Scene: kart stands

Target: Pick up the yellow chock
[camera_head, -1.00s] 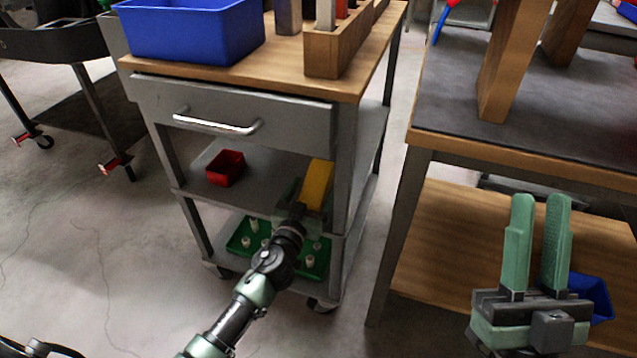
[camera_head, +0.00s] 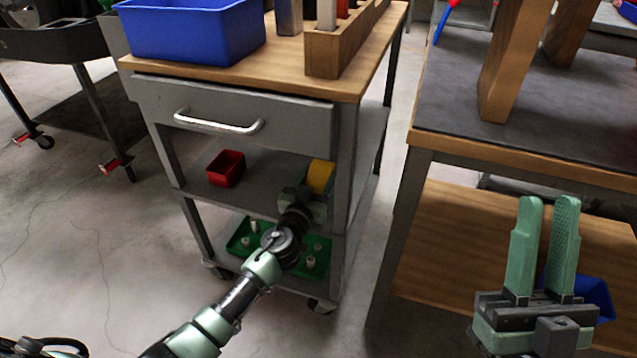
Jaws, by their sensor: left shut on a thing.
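The yellow chock (camera_head: 319,175) is at the cart's middle shelf, near its right post. My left gripper (camera_head: 308,188) reaches in from the front and is shut on the chock. The gripper body hides the chock's lower part, and I cannot tell whether the chock touches the shelf. My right gripper (camera_head: 542,250) is empty, with its two fingers apart and pointing up, in front of the workbench's lower shelf.
The grey cart (camera_head: 245,105) has a drawer above the shelf and a post right of the chock. A red bin (camera_head: 226,168) stands left on the shelf. A green tray (camera_head: 240,240) with pegs is below. A blue bin (camera_head: 595,295) is behind my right gripper.

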